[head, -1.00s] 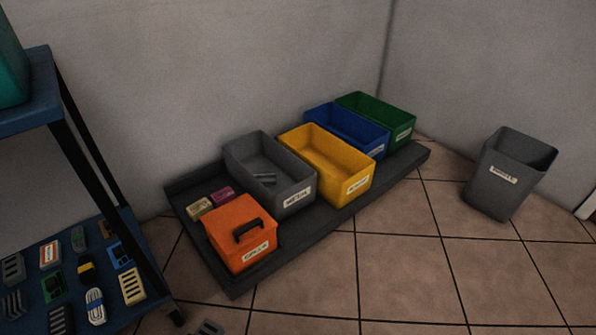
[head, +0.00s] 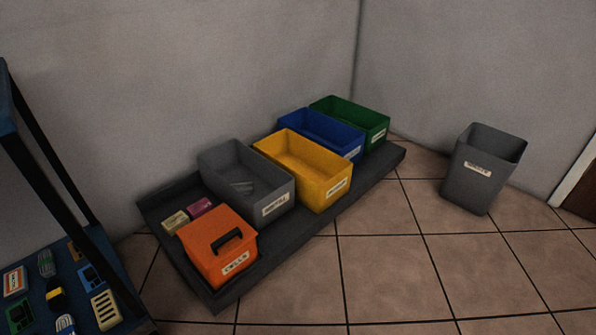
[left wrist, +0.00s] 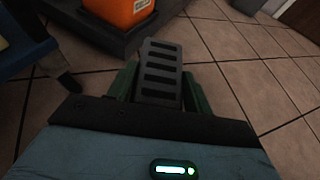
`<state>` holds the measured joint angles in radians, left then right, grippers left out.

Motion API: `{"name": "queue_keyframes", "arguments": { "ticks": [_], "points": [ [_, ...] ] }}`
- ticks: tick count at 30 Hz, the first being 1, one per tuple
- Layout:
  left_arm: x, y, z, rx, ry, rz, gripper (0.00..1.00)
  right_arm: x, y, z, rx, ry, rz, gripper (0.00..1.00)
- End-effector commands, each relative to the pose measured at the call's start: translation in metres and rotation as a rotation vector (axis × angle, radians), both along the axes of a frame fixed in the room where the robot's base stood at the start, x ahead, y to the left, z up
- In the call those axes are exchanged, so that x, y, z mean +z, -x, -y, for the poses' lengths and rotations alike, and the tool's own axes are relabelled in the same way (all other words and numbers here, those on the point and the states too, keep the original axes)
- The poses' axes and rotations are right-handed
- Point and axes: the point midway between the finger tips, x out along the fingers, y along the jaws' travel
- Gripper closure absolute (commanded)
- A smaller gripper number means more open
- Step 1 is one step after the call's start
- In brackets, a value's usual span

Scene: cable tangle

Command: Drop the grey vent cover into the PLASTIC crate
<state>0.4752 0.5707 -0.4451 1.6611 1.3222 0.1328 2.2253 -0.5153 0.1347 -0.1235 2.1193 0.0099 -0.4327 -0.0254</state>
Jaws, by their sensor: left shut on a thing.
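The grey vent cover (left wrist: 161,62), a dark slotted block, shows in the left wrist view. My left gripper (left wrist: 160,88) is shut on it, with a green finger on each side, and holds it over the tiled floor. In the head view neither the vent cover nor my grippers show. Several open crates stand in a row on a dark platform: a grey crate (head: 222,172), a yellow crate (head: 318,190), a blue crate (head: 335,143) and a green crate (head: 372,122). Their white labels are too blurred for me to tell which reads PLASTIC.
An orange lidded box (head: 215,262) sits at the platform's (head: 270,270) near end and also shows in the left wrist view (left wrist: 125,12). A grey bin (head: 470,185) stands at right. A blue shelf (head: 75,318) with small parts is at left. Floor between is clear.

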Motion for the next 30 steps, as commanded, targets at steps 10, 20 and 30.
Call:
{"name": "queue_keyframes", "arguments": {
  "ticks": [10, 20, 30],
  "points": [
    [0.008, 0.0, 0.0, 0.001, 0.0, 0.004, 0.72, 0.005, -0.007, 0.0, 0.001, 0.0, 0.016, 0.64],
    [0.073, -0.006, 0.0, 0.0, 0.0, 0.044, 0.72, 0.054, -0.012, 0.0, 0.0, 0.001, 0.054, 0.64],
    [0.088, -0.007, 0.0, 0.0, 0.0, 0.053, 0.72, 0.067, -0.005, 0.0, 0.0, 0.0, 0.048, 0.64]
  ]
}}
